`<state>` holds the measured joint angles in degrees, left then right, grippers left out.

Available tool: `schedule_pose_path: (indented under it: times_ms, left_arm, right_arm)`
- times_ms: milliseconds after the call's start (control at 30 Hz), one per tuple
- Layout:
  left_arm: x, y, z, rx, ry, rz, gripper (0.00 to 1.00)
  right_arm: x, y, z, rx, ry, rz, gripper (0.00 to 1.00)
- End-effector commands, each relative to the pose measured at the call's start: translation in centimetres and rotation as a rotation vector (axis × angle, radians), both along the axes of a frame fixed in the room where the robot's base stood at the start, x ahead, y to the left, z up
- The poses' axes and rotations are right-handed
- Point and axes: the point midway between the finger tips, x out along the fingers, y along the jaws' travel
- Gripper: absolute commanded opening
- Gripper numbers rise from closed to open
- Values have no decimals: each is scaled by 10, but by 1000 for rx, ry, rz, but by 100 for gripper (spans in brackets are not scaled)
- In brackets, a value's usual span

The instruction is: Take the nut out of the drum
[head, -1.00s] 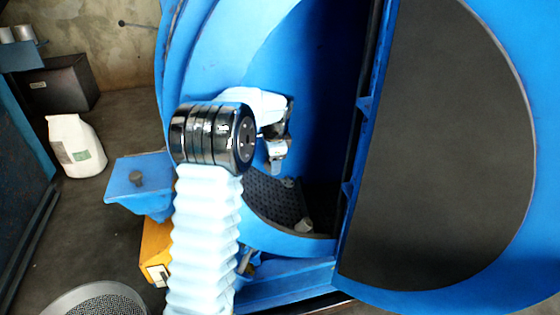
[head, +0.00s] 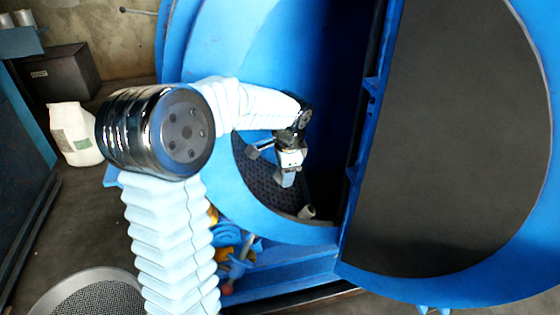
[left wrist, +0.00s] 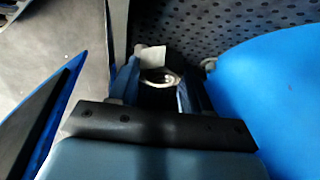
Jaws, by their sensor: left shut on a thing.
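The big blue drum (head: 230,45) stands open, with a dark perforated lining (head: 262,182) at its bottom. My left gripper (head: 287,180) reaches in through the opening and points down, above the lining and near the front rim. In the left wrist view, its two fingers are shut on the nut (left wrist: 160,77), a metallic ring with a dark hole. In the head view the nut is hidden or too small to make out at the fingertips. My right gripper is in neither view.
The drum's round door (head: 450,140) with its dark inner face hangs open at the right. A small pale piece (head: 307,212) lies inside near the front rim. A white jug (head: 72,135), a black box (head: 62,75) and a round mesh (head: 90,295) are at the left.

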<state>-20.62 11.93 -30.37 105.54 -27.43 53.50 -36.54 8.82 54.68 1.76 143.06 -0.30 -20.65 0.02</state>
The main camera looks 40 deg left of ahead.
Motion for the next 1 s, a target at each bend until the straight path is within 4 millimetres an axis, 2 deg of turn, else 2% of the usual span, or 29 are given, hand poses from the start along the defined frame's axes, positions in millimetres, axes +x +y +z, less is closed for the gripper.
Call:
schedule_pose_path:
  times_ms: [1000]
  left_arm:
    - [-114,-134,0,0,-2,-3,10]
  right_arm:
    - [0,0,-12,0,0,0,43]
